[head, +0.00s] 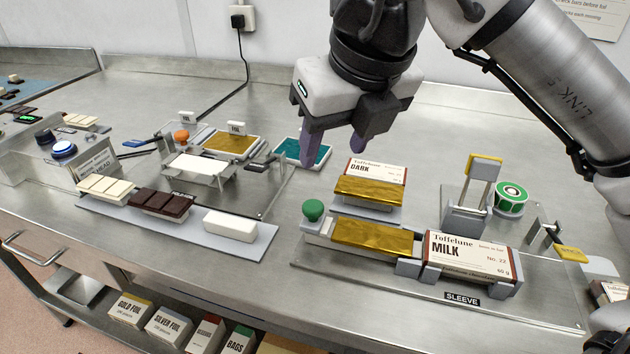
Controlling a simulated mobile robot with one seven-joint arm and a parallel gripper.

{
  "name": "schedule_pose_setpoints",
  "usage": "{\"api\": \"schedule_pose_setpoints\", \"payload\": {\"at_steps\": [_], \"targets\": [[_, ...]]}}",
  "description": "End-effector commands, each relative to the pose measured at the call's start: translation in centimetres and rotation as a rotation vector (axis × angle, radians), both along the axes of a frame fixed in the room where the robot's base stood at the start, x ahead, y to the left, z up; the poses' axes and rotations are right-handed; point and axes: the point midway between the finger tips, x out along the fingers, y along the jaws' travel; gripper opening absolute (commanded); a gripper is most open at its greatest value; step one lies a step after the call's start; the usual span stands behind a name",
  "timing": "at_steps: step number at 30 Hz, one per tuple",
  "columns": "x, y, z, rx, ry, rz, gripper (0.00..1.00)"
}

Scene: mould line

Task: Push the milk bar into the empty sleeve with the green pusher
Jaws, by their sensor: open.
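The green pusher knob (313,209) stands at the left end of a grey channel. A gold-foil bar (373,238) lies in that channel, between the pusher and the MILK sleeve (468,257), which sits in a holder at the right. I cannot tell whether the bar's right end touches the sleeve, and no label shows on the foil. My gripper (334,156) hangs above and behind the channel, with its two purple-grey fingers apart and nothing between them. It is above the pusher and clear of it.
A second gold bar (369,191) lies behind, by a DARK carton (376,170). A tray (262,248) with white and dark bars is at left. A yellow-topped stand (484,159) and a green-and-white round item (510,197) stand behind the sleeve.

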Motion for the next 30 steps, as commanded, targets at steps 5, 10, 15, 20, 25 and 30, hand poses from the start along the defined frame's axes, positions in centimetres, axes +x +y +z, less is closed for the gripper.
{"api": "schedule_pose_setpoints", "payload": {"at_steps": [5, 10, 15, 20, 25, 30], "targets": [[0.6, 0.4, -1.8, 0.001, 0.001, 0.003, 0.51], [1.8, 1.0, -5.0, 0.003, 0.003, 0.004, 0.51], [3.0, 1.7, -8.4, 0.002, 0.002, 0.004, 0.51], [3.9, 2.1, -10.8, 0.003, 0.002, 0.002, 0.51], [4.5, 2.4, -12.3, 0.002, 0.0, 0.003, 0.51], [4.6, 2.5, -12.6, 0.002, -0.001, 0.003, 0.51]]}}
